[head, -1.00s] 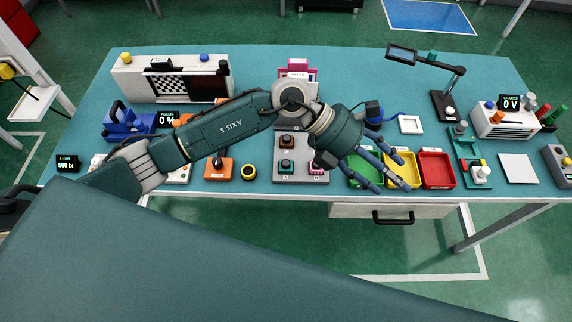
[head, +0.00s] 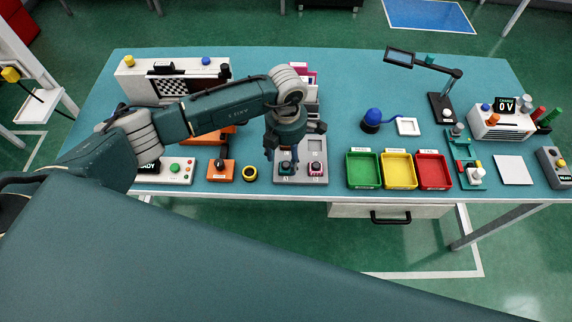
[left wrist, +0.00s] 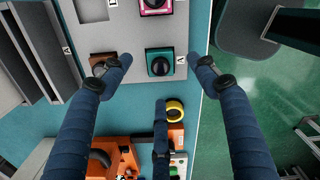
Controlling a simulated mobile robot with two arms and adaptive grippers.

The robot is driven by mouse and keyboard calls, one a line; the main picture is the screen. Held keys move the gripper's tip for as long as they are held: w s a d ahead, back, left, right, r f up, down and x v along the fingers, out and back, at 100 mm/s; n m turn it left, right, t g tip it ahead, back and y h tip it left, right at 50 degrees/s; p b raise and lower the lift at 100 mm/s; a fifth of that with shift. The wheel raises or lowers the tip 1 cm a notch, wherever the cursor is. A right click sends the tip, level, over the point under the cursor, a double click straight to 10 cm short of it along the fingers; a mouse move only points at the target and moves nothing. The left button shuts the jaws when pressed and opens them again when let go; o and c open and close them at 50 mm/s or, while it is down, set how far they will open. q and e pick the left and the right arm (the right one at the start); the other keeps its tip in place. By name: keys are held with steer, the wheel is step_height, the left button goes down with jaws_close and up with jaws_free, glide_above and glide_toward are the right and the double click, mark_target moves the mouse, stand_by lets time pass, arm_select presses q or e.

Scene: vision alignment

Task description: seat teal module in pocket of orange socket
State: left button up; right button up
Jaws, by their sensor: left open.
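The teal module (head: 286,168), a square block with a dark round knob, sits at the front left of the grey tray (head: 316,146). It also shows in the left wrist view (left wrist: 160,62). My left gripper (head: 282,154) is open and points down over it, fingers spread to either side in the left wrist view (left wrist: 158,78), with nothing held. An orange block with a dark knob (head: 221,172) stands left of the tray. A larger orange piece (left wrist: 116,157) shows lower left in the wrist view, mostly hidden by my arm in the head view. I cannot tell which is the socket.
A pink module (head: 315,168) sits right beside the teal one. A yellow ring (head: 249,173) lies between the tray and the orange block. Green (head: 364,184), yellow (head: 399,184) and red (head: 434,185) bins stand to the right. The table's front edge is close.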

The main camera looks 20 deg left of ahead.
mark_target(286, 164)
arm_select(q)
steer(key=shift+f+p, duration=0.6)
steer(key=shift+f, duration=1.35)
steer(key=c, duration=1.3)
steer(key=shift+o, duration=0.2)
steer(key=shift+r, duration=0.1)
